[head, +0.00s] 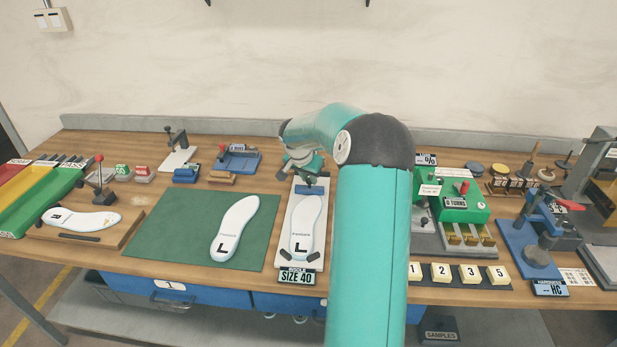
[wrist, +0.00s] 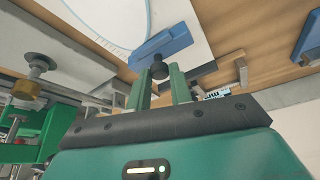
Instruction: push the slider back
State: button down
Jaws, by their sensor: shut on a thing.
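The slider is a blue bar (head: 309,189) across the far end of the white gauge board (head: 310,263) labelled "SIZE 40". A white insole (head: 304,226) marked "L" lies on that board, its far end close to the bar. My gripper (head: 308,179) is over the slider, partly hidden by its own wrist. In the wrist view the blue bar (wrist: 163,44) carries a dark knob (wrist: 158,69). The green fingers of my gripper (wrist: 160,83) are shut on this knob. Whether the bar touches the insole is hard to tell.
Another insole (head: 235,229) lies on the green mat (head: 172,232) to the left. The green counter device (head: 455,204) stands right of my arm, with number tiles (head: 442,273) in front. A blue fixture (head: 238,161) stands behind the mat. My arm hides part of the bench.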

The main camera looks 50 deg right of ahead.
aim_at(303, 186)
jog(key=w+d, duration=0.1)
jog(key=d, duration=0.1)
jog(key=w+d, duration=0.2)
jog(key=shift+w, duration=0.15)
jog(key=shift+w+d+r, duration=0.1)
jog(key=shift+w+d, duration=0.05)
jog(key=shift+d, duration=0.1)
jog(key=c, duration=1.7)
grip_release()
jog(key=o, duration=0.4)
jog(key=shift+w+d, duration=0.1)
jog(key=shift+d, duration=0.05)
jog(key=v, duration=1.4)
